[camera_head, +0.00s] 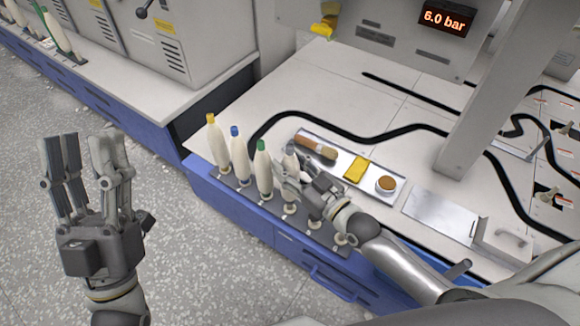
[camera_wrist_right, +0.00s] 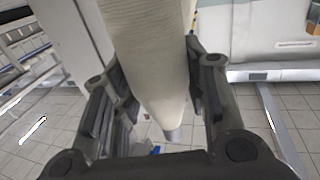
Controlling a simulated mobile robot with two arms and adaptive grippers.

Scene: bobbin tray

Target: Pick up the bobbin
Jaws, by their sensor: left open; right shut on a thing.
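A row of cream bobbins stands upright on a dark peg rail (camera_head: 314,232) along the bench's front edge. They are a yellow-topped bobbin (camera_head: 217,146), a blue-topped bobbin (camera_head: 239,158) and a green-topped bobbin (camera_head: 263,172). My right gripper (camera_head: 289,174) is just right of the green-topped bobbin, over the rail. In the right wrist view it is shut on a cream bobbin (camera_wrist_right: 157,62), which narrows downward between the fingers. The gripper mostly hides this bobbin in the head view. My left gripper (camera_head: 84,150) is open and empty, fingers up, over the floor at left.
Behind the right gripper, a metal tray (camera_head: 338,166) holds a brush (camera_head: 316,147), a yellow cloth (camera_head: 356,169) and a small round tin (camera_head: 386,184). A black cable (camera_head: 345,136) curves across the bench. A grey post (camera_head: 490,100) rises at right.

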